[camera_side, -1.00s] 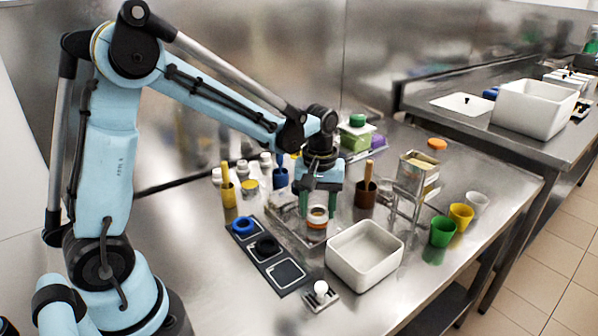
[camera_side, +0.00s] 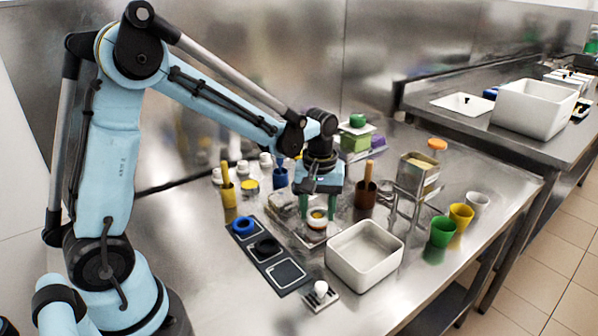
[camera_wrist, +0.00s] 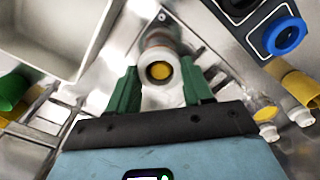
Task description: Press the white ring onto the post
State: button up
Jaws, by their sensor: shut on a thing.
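The white ring (camera_side: 317,223) is between the green fingers of my gripper (camera_side: 318,212) in the side view. In the wrist view the white ring (camera_wrist: 160,60) shows as a pale band between the fingertips (camera_wrist: 160,82). The yellow round end of what looks like the post (camera_wrist: 160,71) shows inside it, and the ring appears to be around this end. The post's yellow top (camera_side: 317,214) also shows in the side view. My gripper is shut on the ring. How far down the ring sits cannot be told.
A white bin (camera_side: 365,254) stands close at right of my gripper. A dark mat (camera_side: 267,254) holds a blue ring (camera_side: 243,225) and a black ring (camera_side: 267,246); its front square is empty. A small plate with a white knob (camera_side: 320,289) lies in front. Cups (camera_side: 443,232) stand right.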

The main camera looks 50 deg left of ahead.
jog(key=shift+f, duration=0.45)
dwell(0.6)
jog(key=o, duration=1.5)
jog(key=shift+r, duration=0.1)
jog(key=shift+r, duration=3.4)
